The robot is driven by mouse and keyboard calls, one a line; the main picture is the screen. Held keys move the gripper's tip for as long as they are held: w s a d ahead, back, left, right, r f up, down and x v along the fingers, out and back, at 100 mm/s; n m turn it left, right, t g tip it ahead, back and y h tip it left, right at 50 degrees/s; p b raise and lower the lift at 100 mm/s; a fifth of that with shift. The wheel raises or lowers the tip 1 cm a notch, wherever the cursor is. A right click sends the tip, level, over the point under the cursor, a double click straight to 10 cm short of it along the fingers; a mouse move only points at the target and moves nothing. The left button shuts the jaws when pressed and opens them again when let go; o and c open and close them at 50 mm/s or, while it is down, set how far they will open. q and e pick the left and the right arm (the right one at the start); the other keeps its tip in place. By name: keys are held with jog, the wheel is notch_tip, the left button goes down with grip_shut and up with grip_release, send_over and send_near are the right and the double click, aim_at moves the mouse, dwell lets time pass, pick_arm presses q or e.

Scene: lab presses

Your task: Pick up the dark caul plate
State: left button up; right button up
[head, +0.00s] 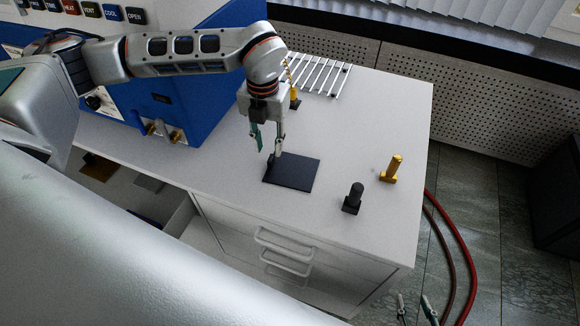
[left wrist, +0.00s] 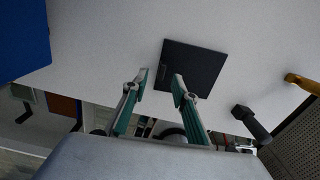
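The dark caul plate (head: 297,174) is a flat, dark square lying on the white worktop. In the left wrist view the plate (left wrist: 200,66) lies just beyond the fingertips, mostly to the right. My left gripper (head: 268,152) points down over the plate's back left edge. It is open, with a clear gap between its fingers, and holds nothing. I cannot tell whether a finger touches the plate. My right gripper (head: 415,306) shows only its fingertips, apart, at the bottom.
A black handled block (head: 352,199) and a gold one (head: 391,169) stand right of the plate. Another gold one (head: 294,97) stands by a silver rack (head: 320,76) behind. A blue press (head: 200,115) stands left. Red hoses (head: 460,250) hang beyond the right edge.

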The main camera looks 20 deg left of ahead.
aim_at(271, 158)
pick_arm(q)
jog(key=shift+d+f, duration=0.2)
jog(key=shift+f, duration=2.15)
grip_shut()
jog(key=shift+r, duration=0.2)
